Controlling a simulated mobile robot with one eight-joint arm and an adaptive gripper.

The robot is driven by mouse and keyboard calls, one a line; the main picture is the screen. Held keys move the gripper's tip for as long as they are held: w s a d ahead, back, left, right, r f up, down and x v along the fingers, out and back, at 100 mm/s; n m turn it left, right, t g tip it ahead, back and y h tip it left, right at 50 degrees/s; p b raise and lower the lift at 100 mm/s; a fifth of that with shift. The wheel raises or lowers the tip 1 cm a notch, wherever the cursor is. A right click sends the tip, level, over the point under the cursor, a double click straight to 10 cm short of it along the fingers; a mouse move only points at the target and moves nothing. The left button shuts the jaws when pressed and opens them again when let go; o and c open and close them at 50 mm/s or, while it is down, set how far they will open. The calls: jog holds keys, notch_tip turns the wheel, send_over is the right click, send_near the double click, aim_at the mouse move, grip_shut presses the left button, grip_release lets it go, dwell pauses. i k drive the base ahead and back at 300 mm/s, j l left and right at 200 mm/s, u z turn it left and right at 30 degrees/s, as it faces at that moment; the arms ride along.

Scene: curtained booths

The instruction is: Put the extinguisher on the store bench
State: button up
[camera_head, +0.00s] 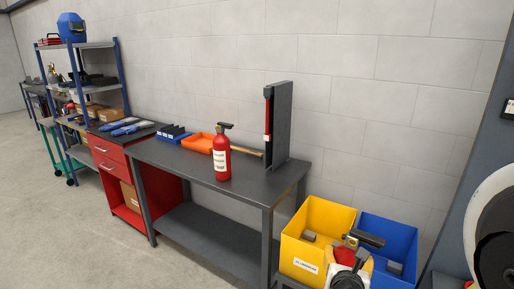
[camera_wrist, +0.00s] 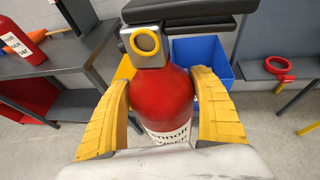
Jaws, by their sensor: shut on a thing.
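My gripper (camera_wrist: 161,88) has its yellow fingers closed around the sides of a red extinguisher (camera_wrist: 165,100) with a white label and black handle. In the head view this held extinguisher's black handle (camera_head: 364,238) shows at the bottom, in front of the yellow bin, with my gripper (camera_head: 350,272) partly cut off. Another red extinguisher (camera_head: 221,160) stands upright on a dark grey bench (camera_head: 255,187); it also shows at the left of the wrist view (camera_wrist: 22,45). I cannot tell from the frames which bench is the store bench.
A yellow bin (camera_head: 318,215) and a blue bin (camera_head: 388,237) stand right of the bench. The bench top also holds an orange tray (camera_head: 198,143) and an upright grey panel (camera_head: 283,125). Its front top is clear. A grey surface with a red ring (camera_wrist: 279,66) lies right.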

aim_at(192, 166)
jog(key=i+j, duration=0.15)
jog(key=j, duration=0.25)
jog(key=i+j, duration=0.15)
jog(key=j, duration=0.25)
jog(key=i+j, duration=0.2)
jog(key=j, duration=0.2)
jog(key=i+j+u, duration=0.1)
jog(key=j, duration=0.3)
